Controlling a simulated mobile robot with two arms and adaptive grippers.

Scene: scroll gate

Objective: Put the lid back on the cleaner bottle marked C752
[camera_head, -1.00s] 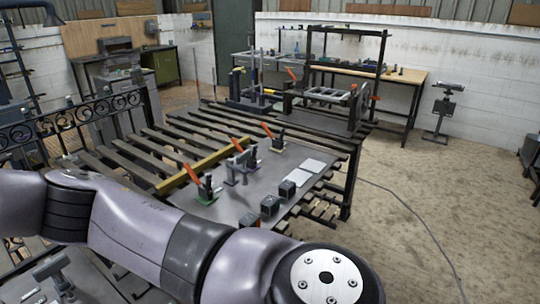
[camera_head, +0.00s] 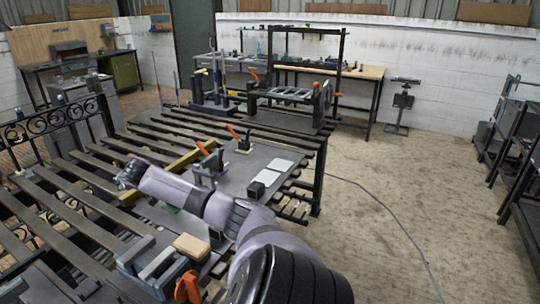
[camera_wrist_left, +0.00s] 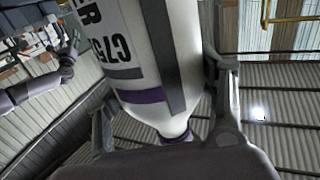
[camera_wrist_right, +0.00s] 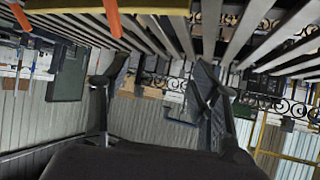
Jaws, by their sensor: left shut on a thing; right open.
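The white cleaner bottle marked C752 (camera_wrist_left: 135,40) fills the middle of the left wrist view, with a grey stripe and purple bands. My left gripper (camera_wrist_left: 163,100) is shut on it, one finger on each side. The bottle narrows to a purple-edged end (camera_wrist_left: 175,135) close to my palm; that end is partly hidden behind the gripper. I cannot make out the lid in any view. My right gripper (camera_wrist_right: 160,95) is open and empty. In the head view my right gripper (camera_head: 128,175) is over the slatted table. My left gripper is not in the head view.
The slatted table (camera_head: 75,190) bears a grey plate with orange-handled clamps (camera_head: 243,140), a dark block (camera_head: 256,190) and white sheets (camera_head: 280,165). A tan block (camera_head: 190,246) and grey fixture (camera_head: 155,265) are near the front. Open floor (camera_head: 400,200) lies right, with a shelf (camera_head: 510,140) beyond.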

